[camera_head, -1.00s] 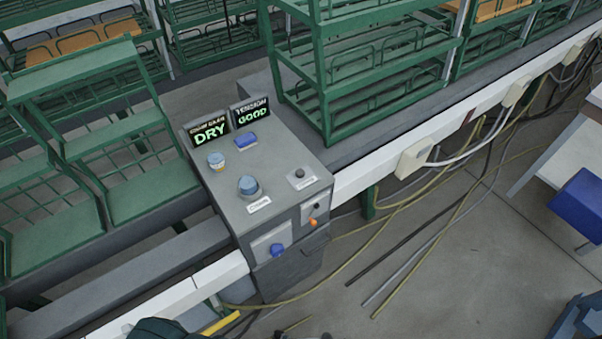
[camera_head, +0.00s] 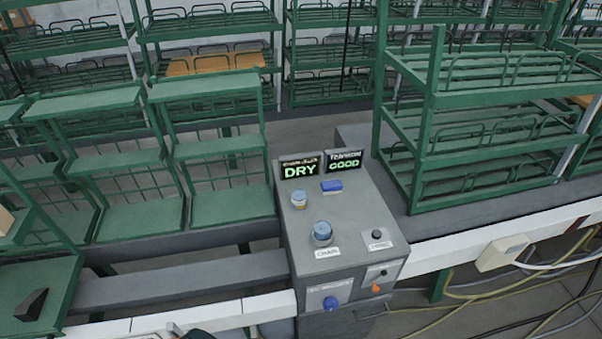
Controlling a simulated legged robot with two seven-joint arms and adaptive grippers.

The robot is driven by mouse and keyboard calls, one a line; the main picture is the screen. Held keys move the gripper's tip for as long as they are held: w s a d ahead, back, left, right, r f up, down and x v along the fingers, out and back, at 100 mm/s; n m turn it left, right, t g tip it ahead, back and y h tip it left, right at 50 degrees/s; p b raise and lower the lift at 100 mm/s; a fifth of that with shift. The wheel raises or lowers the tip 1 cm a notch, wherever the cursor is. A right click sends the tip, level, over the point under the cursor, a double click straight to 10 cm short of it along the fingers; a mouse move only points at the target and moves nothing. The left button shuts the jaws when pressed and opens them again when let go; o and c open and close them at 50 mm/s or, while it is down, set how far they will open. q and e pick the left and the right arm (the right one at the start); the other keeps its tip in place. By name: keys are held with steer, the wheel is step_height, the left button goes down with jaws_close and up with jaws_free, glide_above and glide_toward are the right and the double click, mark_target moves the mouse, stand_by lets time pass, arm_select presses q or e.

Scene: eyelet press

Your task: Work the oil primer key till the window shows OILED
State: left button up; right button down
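The grey control box (camera_head: 350,207) stands right of centre. Its left window (camera_head: 301,170) reads DRY in green; its heading is too blurred to read. The right window (camera_head: 343,162) reads GOOD. I cannot tell which is the oil primer key. Neither gripper shows clearly.
Green racks (camera_head: 490,130) stand behind and right of the box, with green stepped frames (camera_head: 225,150) to its left. A white rail (camera_head: 455,247) runs along the front. A junction box (camera_head: 502,252) and loose cables lie at the right. A dark sliver shows at the bottom edge.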

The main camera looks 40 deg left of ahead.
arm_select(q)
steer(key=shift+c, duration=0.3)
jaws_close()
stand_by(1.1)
